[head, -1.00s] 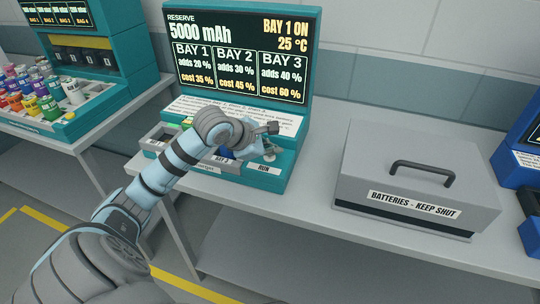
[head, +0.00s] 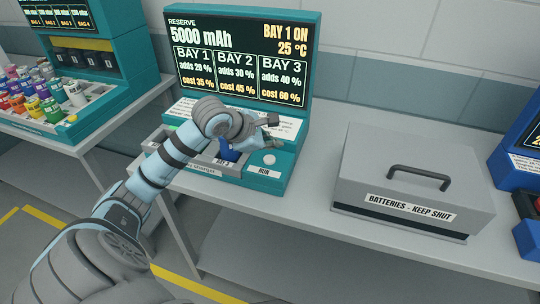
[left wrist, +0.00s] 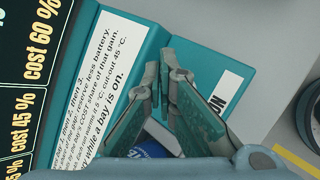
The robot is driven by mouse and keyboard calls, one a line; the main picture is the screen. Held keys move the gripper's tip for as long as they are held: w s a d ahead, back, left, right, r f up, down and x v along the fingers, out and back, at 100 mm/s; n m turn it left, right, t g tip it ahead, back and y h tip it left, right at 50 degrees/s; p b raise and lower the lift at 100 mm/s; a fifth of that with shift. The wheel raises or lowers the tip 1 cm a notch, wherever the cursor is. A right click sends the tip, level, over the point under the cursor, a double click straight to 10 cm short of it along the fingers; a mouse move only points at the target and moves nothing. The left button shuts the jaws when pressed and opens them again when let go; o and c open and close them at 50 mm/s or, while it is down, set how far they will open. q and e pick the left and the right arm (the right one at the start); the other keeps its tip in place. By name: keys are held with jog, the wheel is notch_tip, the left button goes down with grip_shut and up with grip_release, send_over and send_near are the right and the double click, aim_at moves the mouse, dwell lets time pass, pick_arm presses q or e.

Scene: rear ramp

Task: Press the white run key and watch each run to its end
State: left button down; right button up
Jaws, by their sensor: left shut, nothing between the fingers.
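The white run key (head: 269,159) is a small round button on the teal charger (head: 285,178), above the RUN label (head: 264,171). My left gripper (head: 271,131) is shut and empty, above and behind the key and apart from it in the head view. In the left wrist view the shut fingers (left wrist: 163,75) cover the place beside a partly hidden white label (left wrist: 223,93); the key is not visible there. The charger's screen (head: 238,57) reads BAY 1 ON, 25 °C, RESERVE 5000 mAh. My right gripper is not in view.
A blue item (head: 228,153) sits in the charger's right bay, partly behind my left arm. A grey handled box (head: 410,180) labelled BATTERIES - KEEP SHUT stands to the right. A rack of coloured cans (head: 35,95) is at the left. Bare bench lies between charger and box.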

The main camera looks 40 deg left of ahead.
aim_at(272, 160)
pick_arm(q)
notch_tip(272, 160, up, 3)
jog(key=shift+r+p, duration=0.2)
jog(key=shift+p, duration=0.75)
jog(key=shift+f, duration=0.1)
jog(key=shift+d, duration=0.1)
